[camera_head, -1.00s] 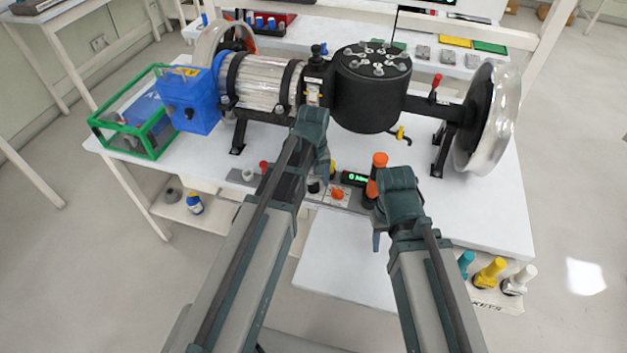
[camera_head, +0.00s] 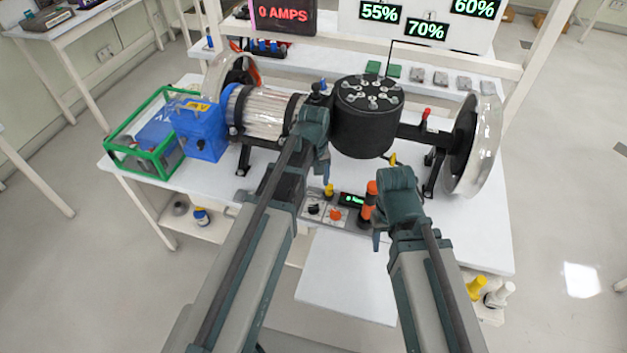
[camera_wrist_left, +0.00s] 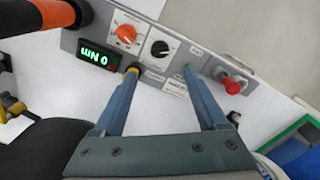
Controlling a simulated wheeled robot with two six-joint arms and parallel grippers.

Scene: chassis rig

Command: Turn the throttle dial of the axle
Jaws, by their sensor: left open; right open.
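The axle rig stands on the white bench, with a black round housing (camera_head: 366,118) at its middle. At the bench's front edge a grey control panel carries an orange dial (camera_head: 336,214) and a black dial (camera_head: 314,210). Both dials show larger in the left wrist view, orange (camera_wrist_left: 126,34) and black (camera_wrist_left: 160,48). I cannot tell from the labels which is the throttle. My left gripper (camera_wrist_left: 160,70) is open and empty, its fingertips just short of the black dial, one on each side. My right gripper (camera_head: 378,238) is open at the panel's right, apart from the dials.
A green-lit display (camera_wrist_left: 97,55) sits beside the dials, with a yellow knob (camera_head: 329,190) nearby. A red knob (camera_wrist_left: 230,87) is on the panel's other end. An orange-and-black post (camera_head: 370,197) stands close to my right gripper. A green-framed box (camera_head: 145,150) is at left.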

